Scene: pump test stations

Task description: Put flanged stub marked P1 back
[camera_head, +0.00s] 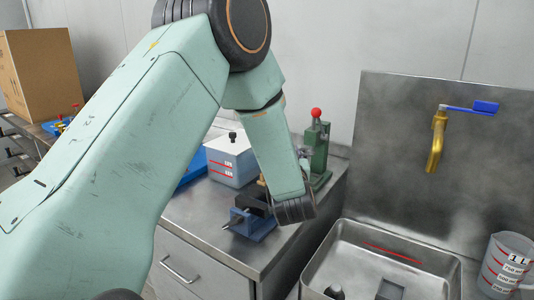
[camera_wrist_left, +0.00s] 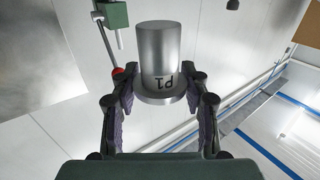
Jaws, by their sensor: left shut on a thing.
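The flanged stub (camera_wrist_left: 159,48) is a grey metal cylinder with a wider flange at its lower end in the left wrist view. Its dark P1 mark shows upside down. My left gripper (camera_wrist_left: 160,100) is shut on the stub, with a finger on each side of the flange. In the head view my left arm reaches over the bench from the left. Its wrist is near the green stand, and I cannot clearly make out the fingers or the stub there. My right gripper is in neither view.
A green stand with a red ball (camera_head: 316,113), a white tank with red marks (camera_head: 228,166) and a blue vise-like fixture (camera_head: 252,228) stand on the metal bench (camera_head: 190,225). A sink (camera_head: 345,225), brass tap (camera_head: 437,145) and measuring jug (camera_head: 505,265) are at right. A cardboard box (camera_head: 45,70) is far left.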

